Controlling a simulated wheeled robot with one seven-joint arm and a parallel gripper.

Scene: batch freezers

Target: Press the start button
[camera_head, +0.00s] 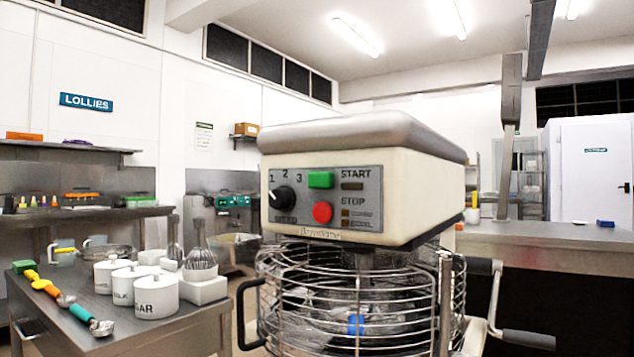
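The green start button (321,179) is on the grey control panel (330,205) of a cream mixer head (432,185) in the middle of the head view. The word START is printed to its right. The red stop button (322,212) is just below it, with STOP printed beside it. A black speed dial (282,198) marked 1, 2, 3 is to the left. No light is visibly lit on the panel's small dark indicators (352,186). My gripper and arm are not in view.
A wire bowl guard (350,300) is under the mixer head, with a crank handle (525,338) at right. A steel table (120,325) at left holds white canisters (155,297), whisks (200,258) and colored scoops (95,322). A counter (560,245) is behind at right.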

